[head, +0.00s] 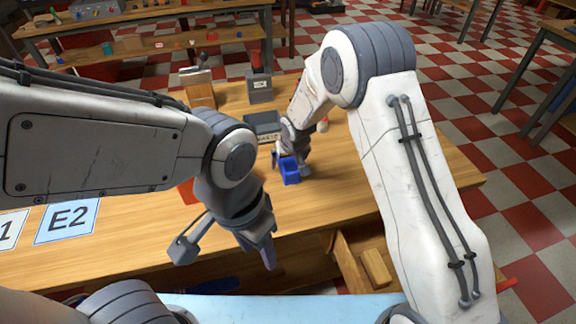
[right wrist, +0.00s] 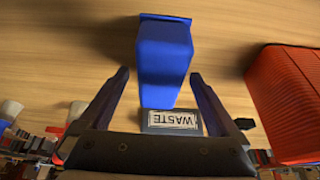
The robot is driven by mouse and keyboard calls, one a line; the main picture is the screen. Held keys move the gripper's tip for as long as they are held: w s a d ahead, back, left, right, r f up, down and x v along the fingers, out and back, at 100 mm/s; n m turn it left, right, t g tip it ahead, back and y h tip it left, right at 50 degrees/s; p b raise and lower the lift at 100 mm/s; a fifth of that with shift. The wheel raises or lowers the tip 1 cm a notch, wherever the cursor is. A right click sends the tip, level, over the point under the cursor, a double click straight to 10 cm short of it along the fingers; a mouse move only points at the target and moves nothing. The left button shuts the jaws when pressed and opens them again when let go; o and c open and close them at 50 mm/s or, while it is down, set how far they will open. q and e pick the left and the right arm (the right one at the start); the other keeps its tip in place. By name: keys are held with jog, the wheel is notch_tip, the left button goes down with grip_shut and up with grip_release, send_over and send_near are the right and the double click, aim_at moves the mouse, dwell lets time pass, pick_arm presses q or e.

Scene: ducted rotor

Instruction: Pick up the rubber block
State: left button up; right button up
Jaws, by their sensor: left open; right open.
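A blue, box-like piece (head: 290,172) with a rim sits on the wooden table at my right gripper (head: 291,165). In the right wrist view the blue piece (right wrist: 165,55) lies ahead of and partly between the fingers of my right gripper (right wrist: 160,78), which is open with gaps beside it. No piece is clearly recognisable as the rubber block; I cannot tell whether the blue piece is it. My left gripper (head: 226,254) is open and empty, above the table's front edge.
A grey tray (head: 262,128) labelled WASTE stands behind the blue piece. A ribbed red thing (right wrist: 295,100) is beside it, mostly hidden in the head view. An open drawer below the table holds a tan block (head: 377,267). Table right of my right gripper is clear.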

aim_at(291, 160)
jog(key=shift+f, duration=0.1)
dwell(0.3)
grip_shut()
jog(key=shift+r+p, duration=0.3)
jog(key=shift+r, duration=0.2)
jog(key=r, duration=0.4)
jog(key=shift+s+d+r+b, duration=0.1)
jog(key=shift+s+d+b, duration=0.05)
jog(key=shift+d+b, duration=0.2)
jog(key=s+d+r+b, duration=0.1)
jog(key=s+d+r, duration=0.4)
jog(key=d, duration=0.4)
jog(key=shift+v, duration=0.75)
jog(key=shift+s, duration=0.15)
